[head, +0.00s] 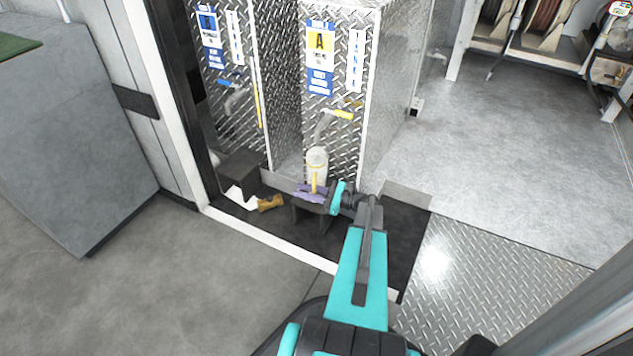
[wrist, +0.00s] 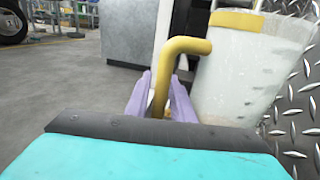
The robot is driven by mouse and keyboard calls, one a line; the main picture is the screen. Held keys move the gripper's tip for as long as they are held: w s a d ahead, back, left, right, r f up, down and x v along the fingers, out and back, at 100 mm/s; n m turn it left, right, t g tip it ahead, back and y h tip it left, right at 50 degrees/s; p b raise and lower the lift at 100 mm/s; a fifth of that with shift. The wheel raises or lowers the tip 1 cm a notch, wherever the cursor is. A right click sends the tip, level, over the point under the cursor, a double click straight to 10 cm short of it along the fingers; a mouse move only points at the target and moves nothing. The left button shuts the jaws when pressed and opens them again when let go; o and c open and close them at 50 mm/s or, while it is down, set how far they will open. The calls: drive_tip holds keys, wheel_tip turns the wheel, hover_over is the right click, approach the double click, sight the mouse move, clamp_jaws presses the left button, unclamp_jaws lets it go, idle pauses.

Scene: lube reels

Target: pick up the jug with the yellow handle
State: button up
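The jug (head: 317,160) is a pale, translucent container with a yellow handle. It is upright at the foot of the diamond-plate cabinet, below the yellow valve. In the wrist view the jug (wrist: 235,75) fills the right side, with a yellow band at its top. My gripper (head: 309,192) is in front of it, low down. In the wrist view my gripper's purple fingers (wrist: 163,98) lie on both sides of the yellow handle (wrist: 185,47), close against it with little or no gap. The jug's base is partly hidden by my gripper, so I cannot tell whether it is supported from below.
A yellow-handled valve (head: 338,114) hangs just above the jug. A brown object (head: 270,203) and a dark box (head: 241,168) lie to the left. A grey cabinet (head: 70,130) stands at far left. The grey floor (head: 480,150) at right is open.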

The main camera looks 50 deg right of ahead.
clamp_jaws()
drive_tip(key=shift+r, duration=0.15)
drive_tip(key=s+a+r+p, duration=0.1)
drive_tip(key=s+r+p, duration=0.1)
drive_tip(key=s, duration=0.6)
drive_tip(key=s+a+r+p, duration=0.2)
drive_tip(key=s+p, duration=0.3)
drive_tip(key=s, duration=0.2)
drive_tip(key=shift+s+r, duration=0.4)
